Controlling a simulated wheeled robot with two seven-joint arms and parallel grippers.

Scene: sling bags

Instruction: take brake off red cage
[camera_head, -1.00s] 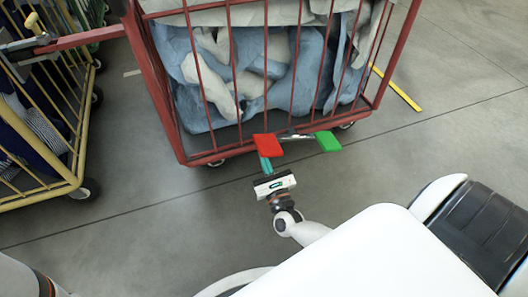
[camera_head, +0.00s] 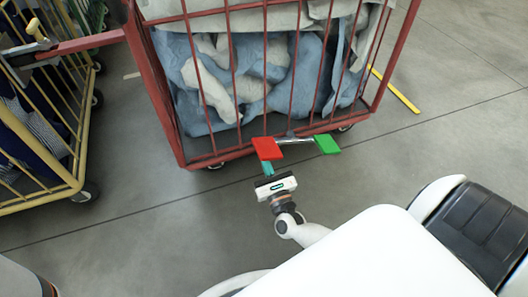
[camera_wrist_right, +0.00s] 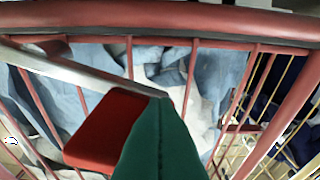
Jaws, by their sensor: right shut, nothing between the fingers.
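The red cage (camera_head: 181,112) is a wheeled wire cage filled with blue and white cloth. At its lower front edge, a metal bar (camera_head: 296,140) carries a red pedal (camera_head: 266,147) on the left and a green pedal (camera_head: 327,144) on the right. My right gripper (camera_head: 267,168) is shut and empty, its teal fingers just in front of and below the red pedal. In the right wrist view the shut fingers (camera_wrist_right: 160,145) overlap the edge of the red pedal (camera_wrist_right: 100,130); I cannot tell if they touch. My left gripper is not in view.
A yellow cage (camera_head: 45,195) on wheels stands close on the left, with dark cloth inside. A yellow floor strip (camera_head: 402,95) lies to the right of the red cage. The grey floor on the right is clear.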

